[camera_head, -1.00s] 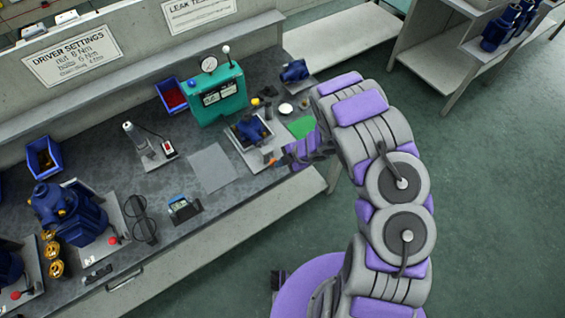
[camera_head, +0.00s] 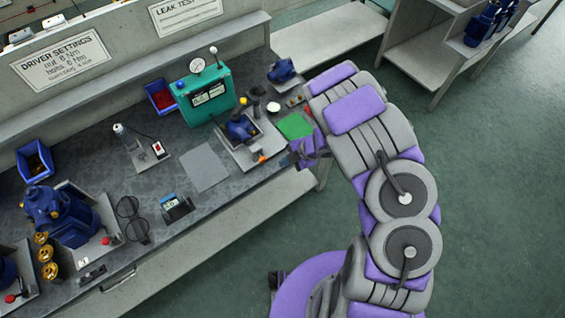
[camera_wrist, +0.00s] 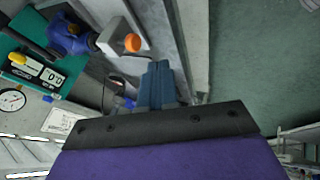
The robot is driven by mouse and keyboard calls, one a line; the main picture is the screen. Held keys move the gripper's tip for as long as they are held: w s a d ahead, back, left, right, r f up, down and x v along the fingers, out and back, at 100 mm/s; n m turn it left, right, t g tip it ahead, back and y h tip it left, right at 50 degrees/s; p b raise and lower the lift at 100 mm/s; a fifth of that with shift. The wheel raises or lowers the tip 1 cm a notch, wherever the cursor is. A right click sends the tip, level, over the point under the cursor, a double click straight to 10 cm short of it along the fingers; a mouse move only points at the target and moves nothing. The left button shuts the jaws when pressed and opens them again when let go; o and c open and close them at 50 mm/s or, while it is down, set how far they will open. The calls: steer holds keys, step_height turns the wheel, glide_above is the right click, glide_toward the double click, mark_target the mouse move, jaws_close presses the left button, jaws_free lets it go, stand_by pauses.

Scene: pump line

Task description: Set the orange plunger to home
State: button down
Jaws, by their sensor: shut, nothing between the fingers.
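The orange plunger (camera_head: 262,158) shows as a small orange end at the front right corner of the pale fixture plate (camera_head: 228,146), which carries a blue pump (camera_head: 240,130). In the wrist view the orange plunger (camera_wrist: 132,42) is a round knob at the end of a white block (camera_wrist: 117,38). How far it sticks out is hard to tell. My gripper (camera_head: 294,152) is just right of the plunger, apart from it, near the bench's front edge. In the wrist view my gripper (camera_wrist: 157,75) has its fingers together, empty, with the knob beyond and left of them.
A teal leak tester (camera_head: 207,95) with a gauge stands behind the fixture. A green mat (camera_head: 295,126) and another blue pump (camera_head: 283,70) lie right of it. A grey mat (camera_head: 205,167) is left. Open floor lies to the right of the bench.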

steer(key=w+d+r+m+t+h, duration=0.3)
steer(key=w+d+r, duration=0.25)
steer(key=d, duration=0.25)
steer(key=w+d+r+m+t+h, duration=0.2)
steer(key=w+d+r, duration=0.2)
steer(key=d+r, duration=0.35)
steer(key=s+d+r+m+h, duration=0.4)
steer(key=d+r+m+h, duration=0.4)
steer(key=r, duration=0.5)
steer(key=s+d+r+m+g, duration=0.2)
steer(key=s+r+m, duration=0.15)
steer(key=s, duration=0.55)
steer(key=s+d+r+m+g, duration=0.15)
steer(key=s+m, duration=0.25)
steer(key=s, duration=0.5)
steer(key=s+a+m+g+y, duration=0.2)
steer(key=s+a+y, duration=0.1)
steer(key=s+a, duration=0.4)
steer(key=s+a+r+m+g+y, duration=0.1)
steer(key=s+a+g+y, duration=0.2)
steer(key=s+a, duration=0.4)
steer(key=s, duration=0.7)
steer(key=shift+a+m, duration=0.2)
steer(key=shift+m, duration=0.15)
